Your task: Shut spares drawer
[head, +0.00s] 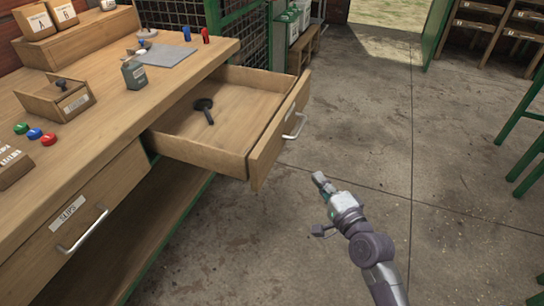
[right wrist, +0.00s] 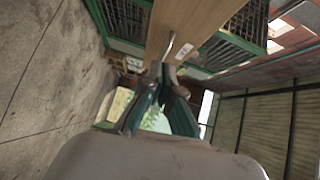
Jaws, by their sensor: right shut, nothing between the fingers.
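A wooden drawer (head: 215,140) stands pulled out of the bench at its far end. Its front panel (head: 275,137) faces right and carries a metal bar handle (head: 296,126) and a small label that I cannot read. A dark round-headed tool (head: 205,108) lies inside. My right gripper (head: 319,179) is shut and empty, in front of the drawer front and apart from it in the head view. In the right wrist view the handle (right wrist: 171,46) shows just beyond my fingertips; I cannot tell the exact gap. My left gripper is out of view.
A second drawer (head: 75,225), labelled SLIPS, is shut. Green stools (head: 525,130) stand at right. The concrete floor (head: 380,130) is clear around my right arm.

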